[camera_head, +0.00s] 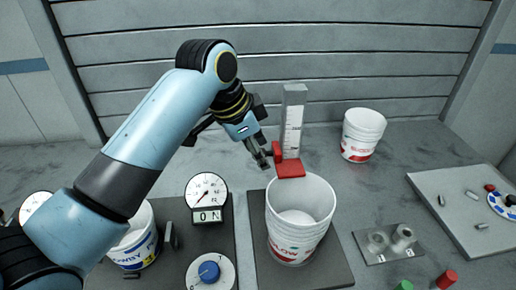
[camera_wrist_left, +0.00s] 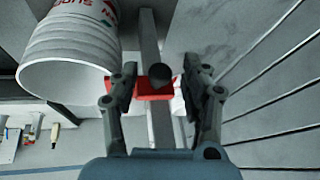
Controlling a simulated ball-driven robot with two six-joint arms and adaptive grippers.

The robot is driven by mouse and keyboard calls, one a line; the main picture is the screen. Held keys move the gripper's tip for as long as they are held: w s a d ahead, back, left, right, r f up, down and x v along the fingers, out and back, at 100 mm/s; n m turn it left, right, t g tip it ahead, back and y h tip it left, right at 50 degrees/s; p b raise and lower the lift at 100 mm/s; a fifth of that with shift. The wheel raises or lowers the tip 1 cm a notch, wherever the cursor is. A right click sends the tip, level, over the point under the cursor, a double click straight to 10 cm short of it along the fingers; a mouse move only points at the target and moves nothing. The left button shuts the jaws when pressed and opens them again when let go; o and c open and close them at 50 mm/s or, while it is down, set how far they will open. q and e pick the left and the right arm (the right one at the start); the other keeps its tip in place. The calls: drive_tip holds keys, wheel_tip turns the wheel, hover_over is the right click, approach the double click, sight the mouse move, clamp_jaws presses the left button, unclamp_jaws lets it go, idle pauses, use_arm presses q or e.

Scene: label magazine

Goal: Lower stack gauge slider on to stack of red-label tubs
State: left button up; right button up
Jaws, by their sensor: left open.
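The gauge is an upright grey post (camera_head: 293,112) with a marked scale. Its red slider (camera_head: 290,169) sits low on the post, with its flat arm reaching over the back rim of the stack of red-label tubs (camera_head: 292,238); whether it touches the rim I cannot tell. My left gripper (camera_head: 262,160) is just left of the slider, open. In the left wrist view the slider (camera_wrist_left: 154,93) and a dark round knob (camera_wrist_left: 160,76) lie between the spread fingers. The tub stack (camera_wrist_left: 65,60) shows at the upper left there. My right gripper is in neither view.
A single red-label tub (camera_head: 361,136) stands at the back right. A blue-label tub (camera_head: 138,240) stands at the left, partly behind my arm. A dial gauge (camera_head: 206,190), a blue knob (camera_head: 209,271) and a small plate with metal posts (camera_head: 388,243) flank the stack.

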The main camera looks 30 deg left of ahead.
use_arm(q)
drive_tip(key=v, duration=1.2)
drive_tip(key=shift+f, duration=0.1)
